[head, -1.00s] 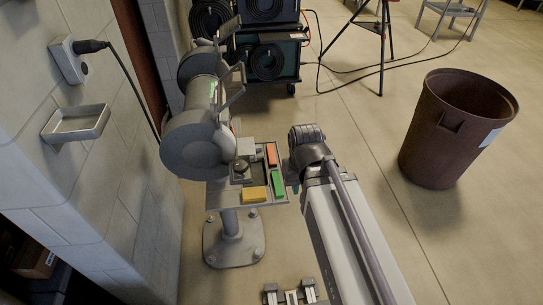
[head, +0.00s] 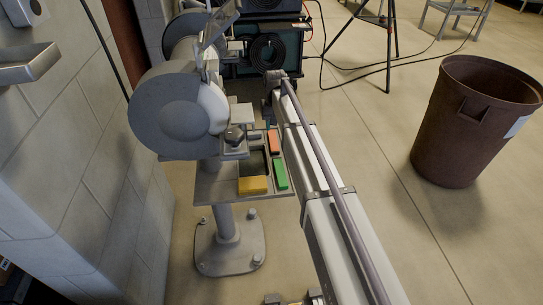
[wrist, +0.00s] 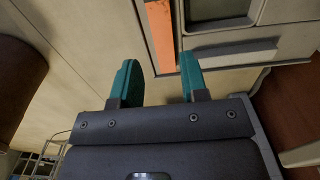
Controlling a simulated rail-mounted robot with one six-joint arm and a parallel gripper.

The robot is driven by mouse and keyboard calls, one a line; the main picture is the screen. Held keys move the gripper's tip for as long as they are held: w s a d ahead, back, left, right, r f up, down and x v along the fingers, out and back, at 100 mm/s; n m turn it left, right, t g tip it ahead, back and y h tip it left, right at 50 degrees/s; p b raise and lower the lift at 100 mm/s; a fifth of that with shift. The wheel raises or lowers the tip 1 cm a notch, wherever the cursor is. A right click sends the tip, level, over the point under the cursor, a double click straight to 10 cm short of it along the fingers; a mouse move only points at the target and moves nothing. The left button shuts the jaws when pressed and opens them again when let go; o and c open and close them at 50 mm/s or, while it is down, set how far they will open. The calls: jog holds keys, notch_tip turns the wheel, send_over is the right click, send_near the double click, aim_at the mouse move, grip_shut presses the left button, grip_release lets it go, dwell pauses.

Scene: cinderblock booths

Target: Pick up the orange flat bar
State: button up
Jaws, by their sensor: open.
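The orange flat bar (head: 273,142) lies on the grey tray (head: 213,187) of the bench grinder, at its far right, behind a green bar (head: 281,174). In the wrist view the orange bar (wrist: 160,38) runs down from the top edge into the gap between my fingers. My gripper (wrist: 159,78) is open, with teal fingers and nothing held. The bar's near end shows between the fingertips; I cannot tell the height gap between them. In the head view my arm reaches past the tray's right side, and the fingers are hidden.
A yellow block (head: 253,185) lies at the tray's front. The grinder (head: 180,110) rises just left of the bars, beside a block wall (head: 75,130). A brown bin (head: 470,120) stands on the right. Dark equipment cases (head: 262,50) stand behind. Floor right of my arm is open.

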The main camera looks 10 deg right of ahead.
aim_at(274, 141)
jog(key=w+f+b, duration=0.1)
jog(key=f+b, duration=0.2)
jog(key=w+f+b, duration=0.1)
jog(key=f+b, duration=0.3)
jog(key=w+f+b, duration=0.1)
jog(key=f+b, duration=0.2)
jog(key=shift+d+f, duration=0.1)
jog(key=shift+f, duration=0.1)
jog(key=shift+r, duration=0.2)
grip_shut()
